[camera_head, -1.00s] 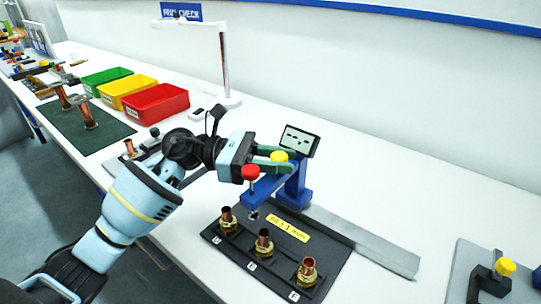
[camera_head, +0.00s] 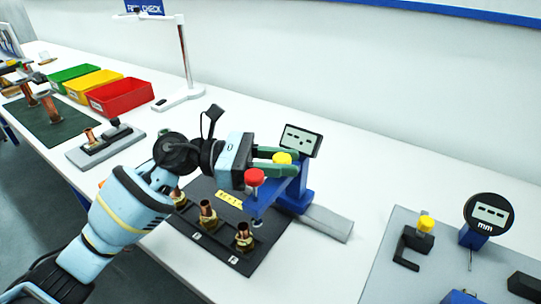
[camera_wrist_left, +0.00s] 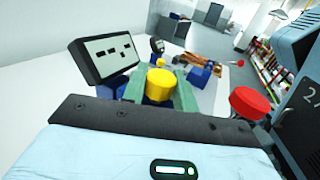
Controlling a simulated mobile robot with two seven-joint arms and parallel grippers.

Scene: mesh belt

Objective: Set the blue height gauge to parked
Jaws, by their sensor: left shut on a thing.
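The blue height gauge (camera_head: 295,198) stands on a grey rail (camera_head: 330,223) at the back of a dark fixture board (camera_head: 215,235). It has a tilted dark display (camera_head: 300,140), a yellow knob (camera_head: 282,158), and a blue arm with a red knob (camera_head: 254,177) reaching over the board. My left gripper (camera_head: 290,161) is shut on the gauge at the yellow knob, with green fingers on both sides. The wrist view shows the yellow knob (camera_wrist_left: 159,86) between the fingers, with the display (camera_wrist_left: 105,55) beside it. My right gripper is not in view.
Several brass-and-copper fittings (camera_head: 243,237) stand on the board in front of the gauge. A grey plate (camera_head: 385,262) with another gauge (camera_head: 489,212) lies to the right. Coloured bins (camera_head: 120,97) and a lamp (camera_head: 187,70) stand at the back left. White table is clear behind the rail.

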